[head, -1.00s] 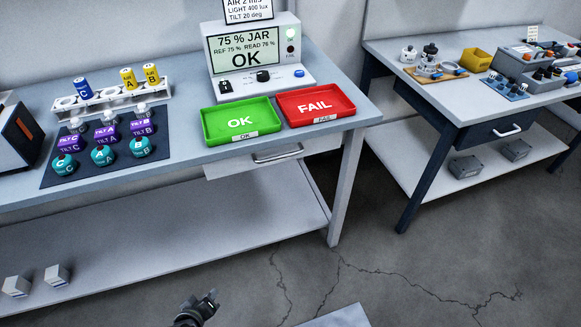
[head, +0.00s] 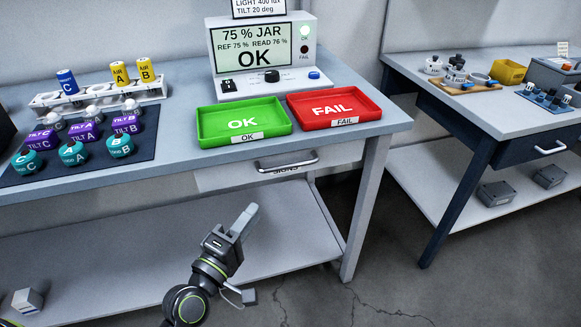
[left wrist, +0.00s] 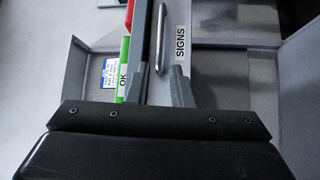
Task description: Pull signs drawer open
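The signs drawer (head: 225,179) is a pale front under the left bench top, below the green and red trays, and looks shut. Its metal bar handle (head: 287,162) has a SIGNS label just under it, partly hidden. My left gripper (head: 240,222) is below and left of the handle, in front of the bench, apart from it. In the left wrist view the fingers (left wrist: 158,75) are spread and empty. The handle (left wrist: 160,38) shows ahead, roughly in line with the gap, and the SIGNS label (left wrist: 180,42) is beside it. My right gripper is not in view.
The green OK tray (head: 204,128) and red FAIL tray (head: 372,108) sit above the drawer near the bench's front edge. A lower shelf (head: 120,250) runs beneath. A second bench (head: 480,112) stands right. Floor between the benches is clear.

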